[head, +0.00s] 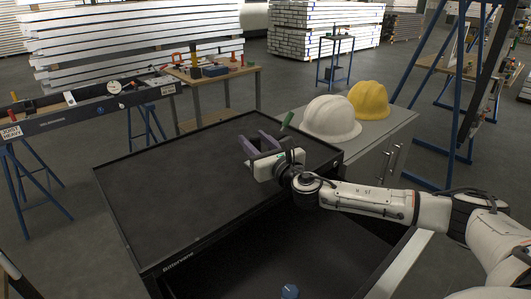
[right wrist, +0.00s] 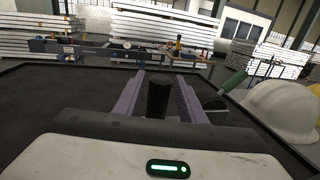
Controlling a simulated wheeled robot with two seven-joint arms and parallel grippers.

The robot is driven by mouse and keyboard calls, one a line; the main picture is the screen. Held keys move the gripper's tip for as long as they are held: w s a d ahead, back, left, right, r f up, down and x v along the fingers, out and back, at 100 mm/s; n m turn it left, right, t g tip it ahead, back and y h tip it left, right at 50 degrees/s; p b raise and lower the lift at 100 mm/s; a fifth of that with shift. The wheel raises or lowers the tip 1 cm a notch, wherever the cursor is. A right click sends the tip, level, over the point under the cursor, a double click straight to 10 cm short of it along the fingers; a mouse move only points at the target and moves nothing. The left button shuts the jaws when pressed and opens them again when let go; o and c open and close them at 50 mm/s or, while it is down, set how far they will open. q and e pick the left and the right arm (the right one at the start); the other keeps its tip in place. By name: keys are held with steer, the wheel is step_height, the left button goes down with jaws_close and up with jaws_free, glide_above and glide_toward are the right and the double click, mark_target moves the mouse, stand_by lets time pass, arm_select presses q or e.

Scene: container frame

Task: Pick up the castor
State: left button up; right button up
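My right gripper (head: 257,140) is low over the right part of the black tray top (head: 180,180). Its two purple fingers are apart. In the right wrist view, a dark upright cylinder-like thing (right wrist: 159,98) stands between the fingers (right wrist: 160,90), with a narrow gap on each side. It may be the castor, but its shape is too dark to be sure. Another dark rounded thing (right wrist: 213,102) lies just right of the right finger, close to a green handle (right wrist: 234,82). In the head view my gripper hides most of this spot. My left gripper is out of view.
A white hard hat (head: 330,118) and a yellow one (head: 369,100) stand on a grey cabinet beyond the tray's right edge. Below the tray top is an open black drawer (head: 290,235); a small blue thing (head: 290,291) shows near it. The tray's left side is bare.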

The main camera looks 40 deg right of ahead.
jaws_close()
stand_by(0.6)
stand_by(0.5)
steer(key=shift+r, duration=0.25)
